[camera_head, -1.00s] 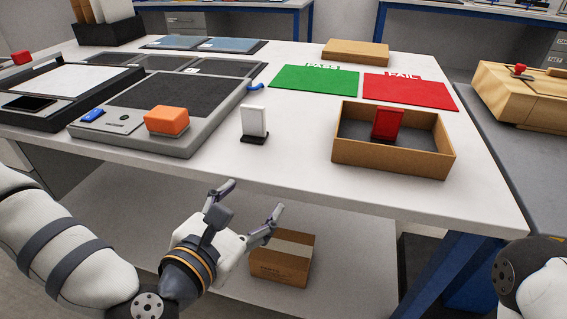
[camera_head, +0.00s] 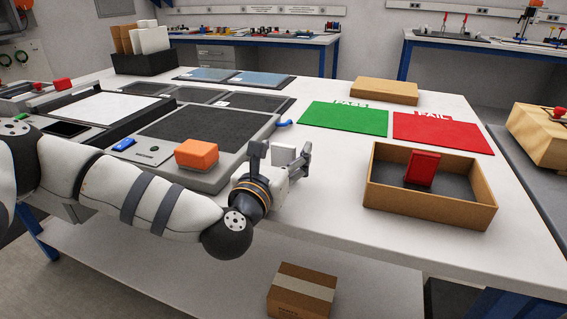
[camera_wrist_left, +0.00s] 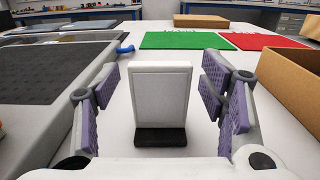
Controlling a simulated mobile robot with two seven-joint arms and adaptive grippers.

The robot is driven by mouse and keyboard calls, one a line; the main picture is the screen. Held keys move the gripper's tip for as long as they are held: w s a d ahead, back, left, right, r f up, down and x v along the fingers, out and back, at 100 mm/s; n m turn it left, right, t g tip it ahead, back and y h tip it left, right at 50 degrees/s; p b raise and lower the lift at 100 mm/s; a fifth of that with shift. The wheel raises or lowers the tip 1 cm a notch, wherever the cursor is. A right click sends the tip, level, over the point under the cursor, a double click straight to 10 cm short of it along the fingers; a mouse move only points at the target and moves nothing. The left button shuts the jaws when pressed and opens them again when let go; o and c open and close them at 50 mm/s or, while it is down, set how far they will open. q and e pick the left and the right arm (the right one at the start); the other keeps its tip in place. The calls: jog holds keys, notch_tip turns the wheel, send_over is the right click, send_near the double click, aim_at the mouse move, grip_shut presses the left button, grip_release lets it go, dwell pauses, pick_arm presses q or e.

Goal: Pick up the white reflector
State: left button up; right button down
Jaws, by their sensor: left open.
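The white reflector (camera_wrist_left: 160,97) stands upright on a small black base (camera_wrist_left: 161,138) on the white table. In the left wrist view it is centred between the fingers of my left gripper (camera_wrist_left: 163,108). The purple-padded fingers are spread, with a gap on each side of the reflector. In the head view my left gripper (camera_head: 280,163) is at the table's front edge, and only the upper part of the reflector (camera_head: 284,154) shows behind it. My right gripper is not in view.
An orange block (camera_head: 197,154) sits on the grey unit to the left. A brown open box (camera_head: 430,204) with a red reflector (camera_head: 422,168) stands to the right. Green (camera_head: 344,118) and red (camera_head: 443,132) mats lie behind. A cardboard box (camera_head: 303,291) is below.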

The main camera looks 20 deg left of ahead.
pick_arm(q)
jog(key=c, duration=1.3)
